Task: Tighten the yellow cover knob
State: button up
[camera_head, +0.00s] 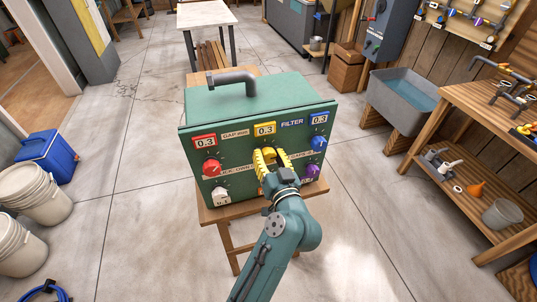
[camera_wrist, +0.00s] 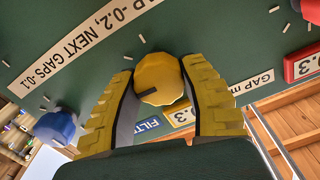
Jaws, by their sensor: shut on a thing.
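The yellow cover knob (camera_wrist: 158,75) is a scalloped round knob with a dark pointer mark, on the front of a green box (camera_head: 255,103). My gripper (camera_wrist: 158,88) has yellow ribbed fingers with grey pads, one on each side of the knob. It is shut on the knob. In the head view my gripper (camera_head: 268,160) is at the middle of the panel and mostly hides the knob. A yellow display (camera_head: 265,130) above it reads 0.3.
A red knob (camera_head: 212,168) and white knob (camera_head: 220,194) are on the panel's left. A blue knob (camera_head: 318,142) and purple knob (camera_head: 312,172) are close on the right. The box stands on a small wooden table (camera_head: 217,214). Open floor surrounds it.

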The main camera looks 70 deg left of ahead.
jog(key=m+p, duration=0.2)
jog(key=m, duration=0.2)
jog(key=shift+r, duration=0.15)
jog(key=shift+w+m+p, duration=0.1)
jog(key=shift+m+p, duration=1.1)
jog(key=shift+m, duration=0.9)
jog(key=shift+f, duration=0.2)
jog(key=o, duration=1.2)
